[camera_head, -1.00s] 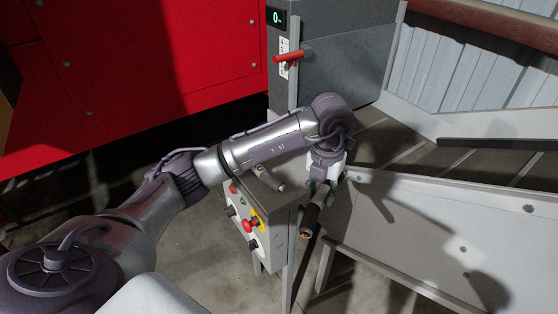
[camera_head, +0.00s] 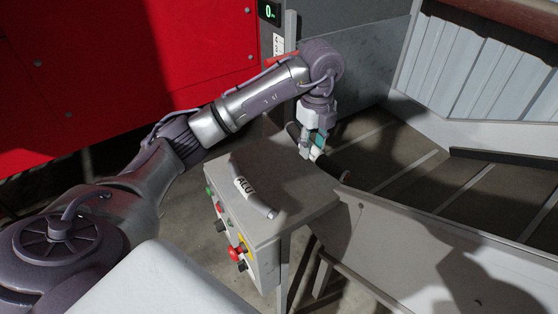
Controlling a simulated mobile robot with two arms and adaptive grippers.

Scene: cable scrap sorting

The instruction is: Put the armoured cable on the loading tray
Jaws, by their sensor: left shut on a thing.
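My left gripper (camera_head: 314,150) is shut on a thick black cable (camera_head: 331,168) with a pale band around its middle. It holds the cable slanting down to the right, near the far right corner of the grey control-box top. A grey cable piece (camera_head: 254,196) with a white label reading "ACU" lies on that top, apart from the gripper. A dark slatted bed (camera_head: 395,165) between pale side walls, seemingly the loading tray, lies just behind and right of the held cable. I cannot tell if the cable touches anything below. My right gripper is not in view.
The control box (camera_head: 290,222) has a red stop button (camera_head: 236,254) and other knobs on its front. A pale metal side wall (camera_head: 400,245) borders the slatted bed at the front. A red machine panel (camera_head: 110,75) stands behind my arm. The slatted bed looks clear.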

